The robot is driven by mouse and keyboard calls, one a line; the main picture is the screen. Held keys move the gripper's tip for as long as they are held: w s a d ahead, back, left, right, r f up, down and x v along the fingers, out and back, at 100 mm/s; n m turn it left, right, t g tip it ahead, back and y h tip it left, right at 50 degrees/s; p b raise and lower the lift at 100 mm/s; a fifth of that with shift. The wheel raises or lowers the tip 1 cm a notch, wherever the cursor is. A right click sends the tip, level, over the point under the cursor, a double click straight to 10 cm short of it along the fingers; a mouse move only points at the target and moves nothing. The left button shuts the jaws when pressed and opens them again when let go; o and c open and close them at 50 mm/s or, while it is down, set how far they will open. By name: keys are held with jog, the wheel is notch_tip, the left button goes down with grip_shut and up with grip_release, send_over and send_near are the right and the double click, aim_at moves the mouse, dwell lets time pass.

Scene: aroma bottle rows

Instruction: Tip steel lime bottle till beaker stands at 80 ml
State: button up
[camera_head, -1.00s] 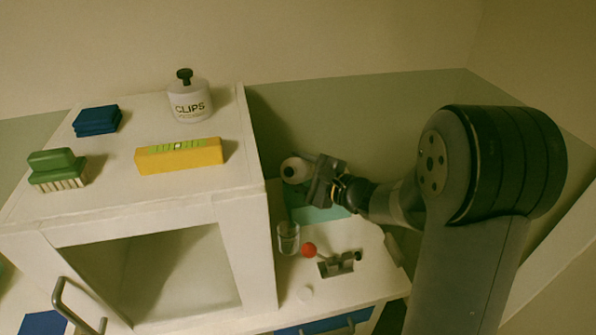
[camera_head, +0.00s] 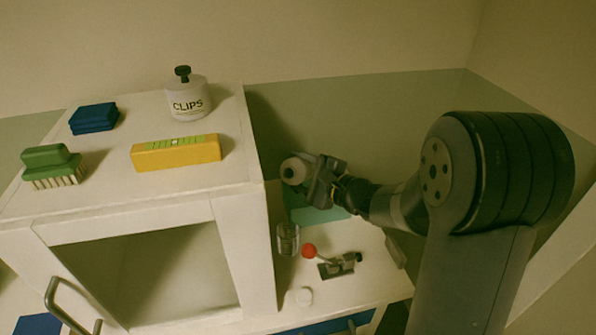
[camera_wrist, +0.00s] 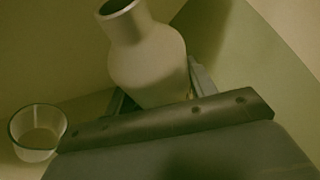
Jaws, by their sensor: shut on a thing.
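My gripper (camera_head: 318,182) is shut on a pale bottle (camera_head: 294,170) and holds it above the counter. The bottle also fills the upper middle of the wrist view (camera_wrist: 146,58), with its open neck toward the top left. I cannot tell its exact tilt or what is written on it. The glass beaker (camera_head: 288,239) stands upright on the counter, below the bottle in the head view. It also shows at the lower left of the wrist view (camera_wrist: 37,133), apart from the bottle. No stream shows between them, and the beaker's level cannot be read.
A white cabinet (camera_head: 262,240) stands close left of the beaker. A teal mat (camera_head: 318,214) lies behind. A CLIPS jar (camera_head: 188,98) stands on the cabinet.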

jog(key=shift+w+d+f+n+t+y+b, duration=0.15)
jog(key=shift+n+b, duration=0.3)
jog(key=shift+b, duration=1.25)
jog(key=shift+w+a+f+n+t+y+b, duration=0.1)
jog(key=shift+f+n+b, duration=0.25)
jog(key=shift+b, duration=1.35)
jog(key=shift+w+d+f+n+t+y+b, duration=0.15)
jog(key=shift+n+b, duration=0.35)
jog(key=shift+b, duration=1.2)
dwell(1.7)
jog(key=shift+s+a, duration=0.1)
jog(key=shift+r+p, duration=0.25)
jog(key=shift+p, duration=0.05)
jog(key=shift+f+b, duration=0.15)
jog(key=shift+b, duration=0.3)
dwell(0.4)
